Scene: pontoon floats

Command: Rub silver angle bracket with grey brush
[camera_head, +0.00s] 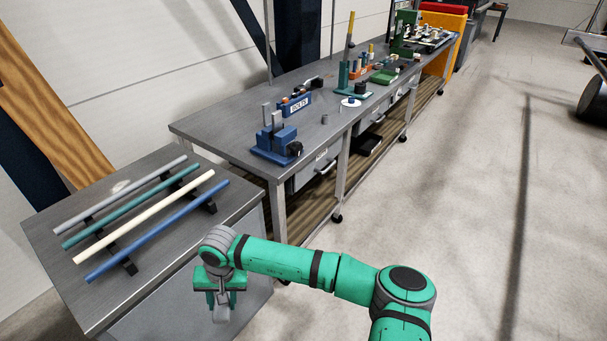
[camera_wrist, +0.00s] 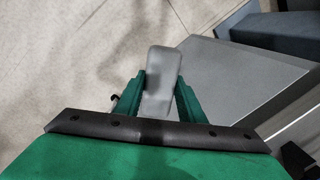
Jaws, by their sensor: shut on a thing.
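My gripper (camera_head: 221,298) hangs low in front of the near metal bench, out over its front side. It is shut on a grey, rounded-block thing, which looks like the grey brush (camera_head: 222,312). In the wrist view the grey brush (camera_wrist: 160,78) sits between my two green fingers (camera_wrist: 163,100) and sticks out past their tips. Its bristles cannot be made out. A blue vise (camera_head: 276,143) stands on the near end of the long bench, with grey upright pieces (camera_head: 266,114) at it. I cannot tell whether one of these is the silver angle bracket.
The near bench (camera_head: 205,290) holds a rack with grey, teal, cream and blue rods (camera_head: 160,228). The long bench (camera_head: 235,128) carries a blue labelled bin (camera_head: 295,104), a small grey cylinder (camera_head: 324,119), a white disc (camera_head: 351,102) and more tools farther back. The floor to the right is open.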

